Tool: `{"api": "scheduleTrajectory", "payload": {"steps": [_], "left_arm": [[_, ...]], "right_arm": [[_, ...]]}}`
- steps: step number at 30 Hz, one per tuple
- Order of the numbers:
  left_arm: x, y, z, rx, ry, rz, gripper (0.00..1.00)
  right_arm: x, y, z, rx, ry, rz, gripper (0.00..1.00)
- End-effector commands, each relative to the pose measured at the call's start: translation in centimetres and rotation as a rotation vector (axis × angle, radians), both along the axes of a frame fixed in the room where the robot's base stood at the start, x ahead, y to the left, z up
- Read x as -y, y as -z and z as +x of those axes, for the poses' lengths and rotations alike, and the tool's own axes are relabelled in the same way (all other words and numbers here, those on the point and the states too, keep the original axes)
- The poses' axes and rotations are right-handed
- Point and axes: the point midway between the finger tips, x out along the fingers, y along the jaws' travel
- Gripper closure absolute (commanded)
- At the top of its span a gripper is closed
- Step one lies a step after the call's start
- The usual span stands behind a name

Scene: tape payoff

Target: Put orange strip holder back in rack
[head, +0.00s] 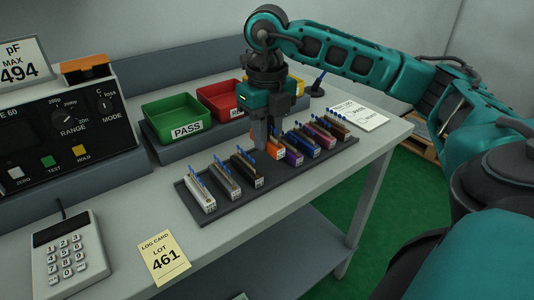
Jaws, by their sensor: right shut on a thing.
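The orange strip holder (273,147) is at the middle of the dark rack (229,205), in line with the other holders. My right gripper (267,138) reaches down from above and is shut on the orange holder. The fingers cover part of it, so I cannot tell whether it is fully seated. White (202,201), grey (226,183) and black (247,171) holders stand to its left. Purple (290,151), blue (305,143) and further holders stand to its right. My left gripper is not in view.
A green PASS tray (172,116) and a red tray (215,92) stand behind the rack. A meter box (60,125) and a keypad (68,252) are at the left. A paper card (357,114) lies at the right.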

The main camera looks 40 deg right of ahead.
Motion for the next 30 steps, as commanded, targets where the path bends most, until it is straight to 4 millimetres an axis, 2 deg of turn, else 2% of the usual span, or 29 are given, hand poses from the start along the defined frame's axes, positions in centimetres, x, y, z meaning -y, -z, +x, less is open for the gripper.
{"api": "scheduleTrajectory", "payload": {"steps": [6, 8, 21, 22, 30], "left_arm": [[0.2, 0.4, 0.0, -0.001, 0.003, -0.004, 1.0], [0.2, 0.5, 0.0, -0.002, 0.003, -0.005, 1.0], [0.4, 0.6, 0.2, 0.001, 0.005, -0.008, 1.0], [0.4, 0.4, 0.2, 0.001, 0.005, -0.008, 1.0], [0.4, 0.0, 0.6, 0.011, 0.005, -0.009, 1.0]], "right_arm": [[0.0, 3.3, -0.1, -0.004, 0.0, -0.001, 1.0], [0.0, 3.9, -0.1, -0.002, 0.0, -0.001, 1.0], [0.0, 4.6, 0.0, -0.001, 0.0, 0.0, 1.0], [0.0, 4.6, 0.0, -0.001, 0.0, 0.0, 0.75], [0.0, 4.5, 0.0, -0.001, 0.0, 0.0, 0.52]]}}
